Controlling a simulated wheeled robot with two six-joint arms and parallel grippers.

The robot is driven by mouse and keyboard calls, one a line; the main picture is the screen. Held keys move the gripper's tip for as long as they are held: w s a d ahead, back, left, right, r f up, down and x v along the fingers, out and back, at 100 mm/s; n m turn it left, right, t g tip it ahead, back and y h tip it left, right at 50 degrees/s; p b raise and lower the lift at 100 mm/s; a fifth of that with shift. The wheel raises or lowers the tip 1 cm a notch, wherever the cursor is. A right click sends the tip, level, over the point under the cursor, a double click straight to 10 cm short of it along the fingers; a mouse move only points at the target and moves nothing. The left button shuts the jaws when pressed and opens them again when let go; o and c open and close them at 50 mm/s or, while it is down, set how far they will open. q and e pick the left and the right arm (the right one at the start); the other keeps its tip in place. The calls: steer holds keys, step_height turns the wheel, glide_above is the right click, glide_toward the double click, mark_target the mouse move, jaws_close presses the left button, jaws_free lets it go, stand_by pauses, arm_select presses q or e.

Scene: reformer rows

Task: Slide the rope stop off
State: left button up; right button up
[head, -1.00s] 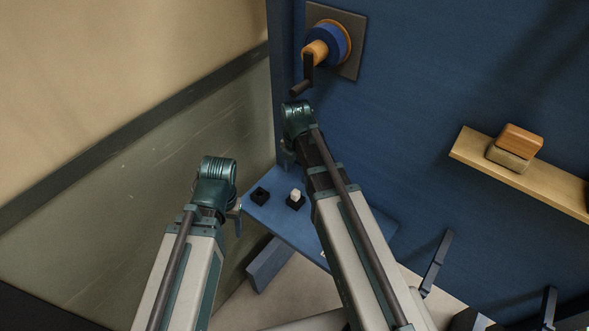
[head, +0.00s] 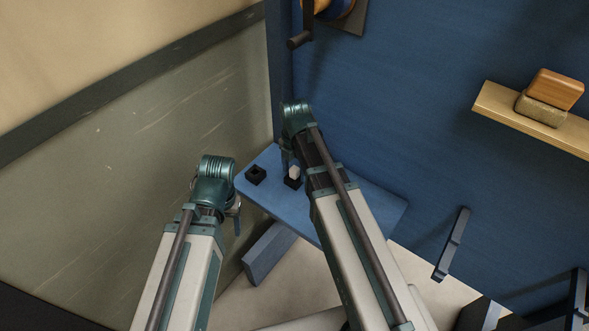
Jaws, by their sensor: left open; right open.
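I cannot make out a rope stop for certain. A small white block (head: 295,173) sits in a black square holder (head: 291,183) on the blue shelf. A second black holder (head: 256,175) to its left looks empty. My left gripper (head: 237,215) is open, mostly hidden behind its wrist, at the left of the shelf. My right gripper (head: 287,158) is open, partly hidden by its own arm, over the shelf's back part near the white block. I cannot tell whether it touches anything.
The blue shelf (head: 360,195) fills the corner between the blue wall (head: 400,90) and the grey-green wall (head: 130,150). A crank handle (head: 301,39) juts out at the top. A wooden ledge (head: 495,104) at right bears two blocks. A dark bracket (head: 453,245) sticks out below.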

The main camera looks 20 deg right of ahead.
mark_target(295, 168)
steer(key=shift+f, duration=0.15)
jaws_close()
steer(key=shift+r+p, duration=2.8)
